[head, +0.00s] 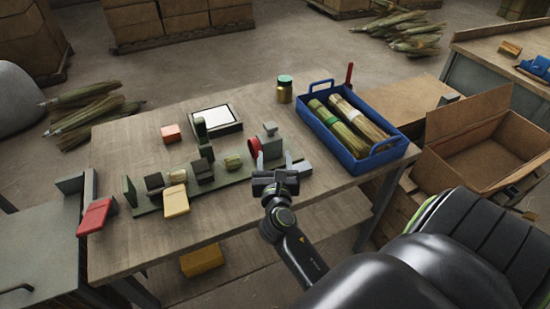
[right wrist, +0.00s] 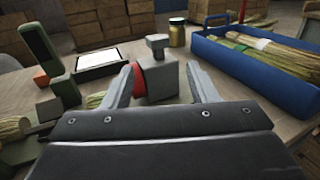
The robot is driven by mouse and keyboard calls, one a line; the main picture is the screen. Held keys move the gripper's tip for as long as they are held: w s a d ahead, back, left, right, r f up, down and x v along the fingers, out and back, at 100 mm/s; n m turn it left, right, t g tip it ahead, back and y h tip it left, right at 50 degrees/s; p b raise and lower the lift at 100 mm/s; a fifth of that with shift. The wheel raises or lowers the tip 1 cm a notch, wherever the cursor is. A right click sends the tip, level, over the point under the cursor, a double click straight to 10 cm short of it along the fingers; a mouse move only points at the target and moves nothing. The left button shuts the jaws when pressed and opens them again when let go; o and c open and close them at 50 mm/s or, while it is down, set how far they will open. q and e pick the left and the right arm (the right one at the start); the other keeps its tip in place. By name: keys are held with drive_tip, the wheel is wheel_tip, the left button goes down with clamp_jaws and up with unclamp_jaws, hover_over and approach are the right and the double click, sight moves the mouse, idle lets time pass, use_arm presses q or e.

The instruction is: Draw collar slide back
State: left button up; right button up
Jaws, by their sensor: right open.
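The grey block with a red round face (head: 271,147), which looks like the collar slide, stands at the right end of the green winding fixture (head: 205,184) on the table. A grey knob (head: 270,128) sits on top of it. In the right wrist view the grey block (right wrist: 160,82) shows between and beyond my fingers, with its red part (right wrist: 137,82) beside the left finger. My right gripper (head: 275,163) is open just in front of the block; whether a finger touches it I cannot tell. A short straw bundle (head: 233,162) lies left of the block. My left gripper is not in view.
A blue crate (head: 377,160) with straw bundles stands to the right. A jar (head: 284,92) and a framed white pad (head: 213,116) are behind. Red (head: 96,216) and yellow (head: 176,201) blocks are at the left front. The table's front edge lies below my right gripper.

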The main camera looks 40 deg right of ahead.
drive_tip(key=shift+v, duration=1.75)
